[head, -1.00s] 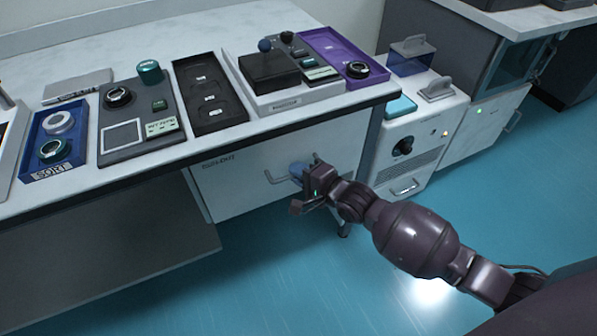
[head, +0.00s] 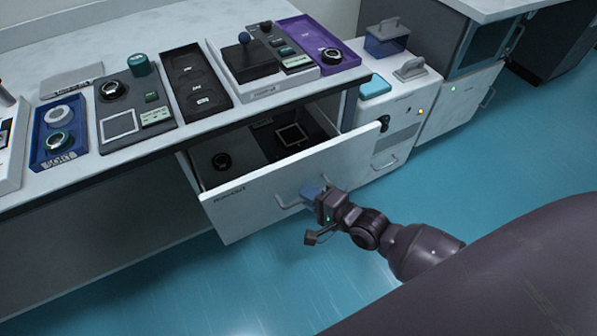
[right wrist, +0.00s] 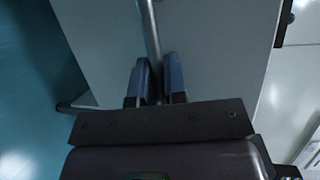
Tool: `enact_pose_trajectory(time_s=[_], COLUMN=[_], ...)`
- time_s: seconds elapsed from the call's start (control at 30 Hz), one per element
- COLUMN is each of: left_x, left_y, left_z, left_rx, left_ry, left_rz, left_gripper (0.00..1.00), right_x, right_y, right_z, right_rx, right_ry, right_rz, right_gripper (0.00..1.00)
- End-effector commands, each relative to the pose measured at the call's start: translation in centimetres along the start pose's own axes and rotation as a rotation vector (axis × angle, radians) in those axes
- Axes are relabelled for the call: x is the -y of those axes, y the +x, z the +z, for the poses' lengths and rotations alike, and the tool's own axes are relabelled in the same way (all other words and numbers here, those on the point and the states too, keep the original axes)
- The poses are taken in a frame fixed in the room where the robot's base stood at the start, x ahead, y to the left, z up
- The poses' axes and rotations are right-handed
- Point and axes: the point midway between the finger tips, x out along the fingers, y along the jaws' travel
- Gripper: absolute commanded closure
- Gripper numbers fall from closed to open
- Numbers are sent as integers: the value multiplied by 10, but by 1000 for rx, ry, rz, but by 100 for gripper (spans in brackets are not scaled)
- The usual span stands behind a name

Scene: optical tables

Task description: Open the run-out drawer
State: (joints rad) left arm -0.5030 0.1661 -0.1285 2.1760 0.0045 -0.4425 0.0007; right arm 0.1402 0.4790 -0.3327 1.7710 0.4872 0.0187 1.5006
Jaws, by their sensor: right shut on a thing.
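The run-out drawer (head: 270,195) is a white drawer under the bench and stands pulled well out. My right gripper (head: 312,193) is shut on the drawer's bar handle (head: 287,204) at the front face. In the right wrist view the handle bar (right wrist: 151,35) runs between the two blue fingers (right wrist: 158,80). The left gripper is not in view.
The bench top (head: 120,175) carries a blue tray (head: 58,140), a grey panel (head: 134,110), a black tray (head: 196,80) and a purple tray (head: 318,42). A white cabinet (head: 400,110) stands right of the drawer. The blue floor in front is clear.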

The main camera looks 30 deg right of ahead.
Motion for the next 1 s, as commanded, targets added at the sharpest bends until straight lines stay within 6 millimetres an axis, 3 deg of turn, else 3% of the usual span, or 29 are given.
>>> enact_pose_trajectory(time_s=[0.3,0.6,0.8,1.0], left_x=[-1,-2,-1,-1], left_y=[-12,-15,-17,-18], left_z=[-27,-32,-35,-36], left_rx=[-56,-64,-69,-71], left_ry=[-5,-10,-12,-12], left_rz=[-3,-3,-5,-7], left_gripper=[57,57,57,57], right_x=[-15,-33,-42,-47], right_y=[-83,-153,-187,-207], right_z=[34,63,77,86], right_rx=[1,1,1,1], right_ry=[-2,-1,-1,1], right_rz=[-1,1,1,1], right_gripper=[100,100,100,100])
